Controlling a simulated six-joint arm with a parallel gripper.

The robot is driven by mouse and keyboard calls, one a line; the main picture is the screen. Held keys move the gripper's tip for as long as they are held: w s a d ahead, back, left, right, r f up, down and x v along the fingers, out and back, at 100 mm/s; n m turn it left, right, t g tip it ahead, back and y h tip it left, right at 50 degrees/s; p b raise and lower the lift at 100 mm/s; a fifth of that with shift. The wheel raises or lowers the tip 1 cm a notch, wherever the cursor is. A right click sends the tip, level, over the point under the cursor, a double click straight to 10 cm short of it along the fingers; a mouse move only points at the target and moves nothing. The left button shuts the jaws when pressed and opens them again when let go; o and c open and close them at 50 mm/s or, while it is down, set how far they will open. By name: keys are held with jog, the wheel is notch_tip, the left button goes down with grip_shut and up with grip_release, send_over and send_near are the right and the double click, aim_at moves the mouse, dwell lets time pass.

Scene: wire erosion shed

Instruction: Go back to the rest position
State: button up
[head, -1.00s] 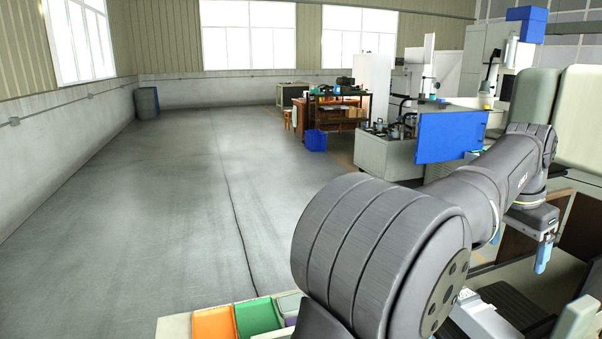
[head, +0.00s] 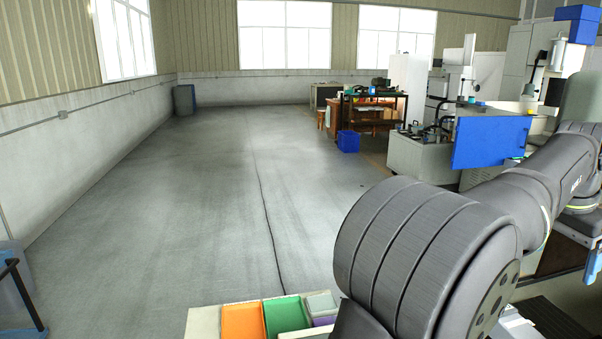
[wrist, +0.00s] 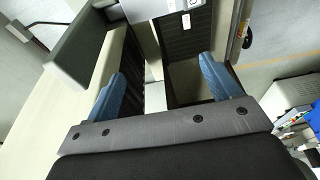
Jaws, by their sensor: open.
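My gripper (wrist: 165,82) is open in the wrist view, its two blue fingers wide apart with nothing between them. Below the fingers are dark panels, a pale strip and a pale surface. In the head view my arm stretches from the lower middle to the right edge.
Orange (head: 242,322) and green (head: 286,316) bins stand at the front, beside a grey and a purple one. A blue panel (head: 490,142) and machines stand beyond my arm. A blue crate (head: 348,141) sits on the floor. The floor (head: 180,220) at left is largely clear.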

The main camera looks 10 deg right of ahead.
jog(key=d+v, duration=0.1)
jog(key=v, duration=0.4)
jog(key=a+x, duration=0.2)
jog(key=x, duration=0.5)
jog(key=w+f, duration=1.2)
jog(key=shift+w+d+f, duration=0.2)
jog(key=shift+d+f, duration=0.05)
jog(key=shift+f, duration=0.05)
